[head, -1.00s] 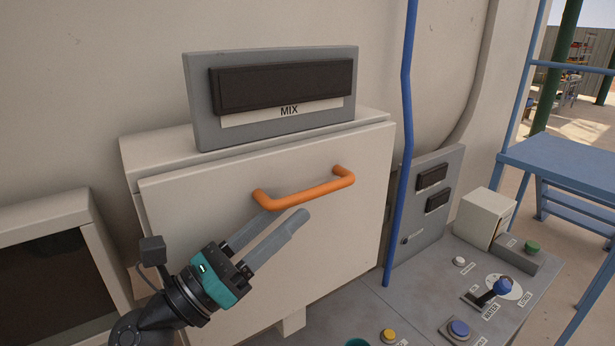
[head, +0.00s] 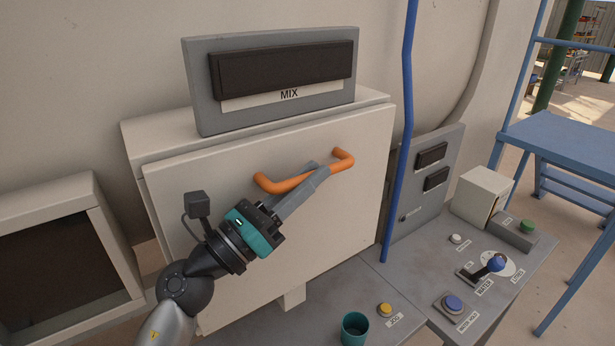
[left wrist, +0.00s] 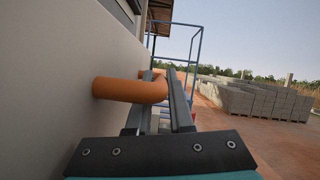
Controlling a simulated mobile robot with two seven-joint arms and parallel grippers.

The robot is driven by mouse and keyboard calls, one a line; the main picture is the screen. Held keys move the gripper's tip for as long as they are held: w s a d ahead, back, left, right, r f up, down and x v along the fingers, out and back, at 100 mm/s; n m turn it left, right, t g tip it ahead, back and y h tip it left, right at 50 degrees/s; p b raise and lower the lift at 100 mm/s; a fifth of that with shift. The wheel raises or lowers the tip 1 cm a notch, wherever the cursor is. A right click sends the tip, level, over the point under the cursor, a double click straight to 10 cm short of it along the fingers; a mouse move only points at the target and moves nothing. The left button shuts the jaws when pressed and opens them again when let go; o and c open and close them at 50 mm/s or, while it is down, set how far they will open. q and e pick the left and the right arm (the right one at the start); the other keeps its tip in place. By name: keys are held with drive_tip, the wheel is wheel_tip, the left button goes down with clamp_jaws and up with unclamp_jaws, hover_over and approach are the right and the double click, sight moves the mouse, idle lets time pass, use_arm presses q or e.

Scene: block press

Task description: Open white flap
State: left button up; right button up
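The white flap (head: 215,190) is the large off-white front panel of a cabinet under the MIX sign. It looks closed against the cabinet body. An orange bar handle (head: 268,186) is fixed across its upper part. My left gripper (head: 318,172) is at the right half of the handle, with one finger behind the bar and one in front. In the left wrist view, the orange handle (left wrist: 125,89) enters from the left and fills the narrow gap between the fingers. The fingers look shut on it. My right gripper is not in view.
The grey MIX sign (head: 205,105) stands on the cabinet top. A blue pipe (head: 406,100) rises close to the flap's right edge. A control desk (head: 430,275) with buttons and a lever is at lower right. A teal cup (head: 355,328) stands below. An open-fronted box (head: 75,200) is at left.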

use_arm(q)
clamp_jaws()
idle(0.9)
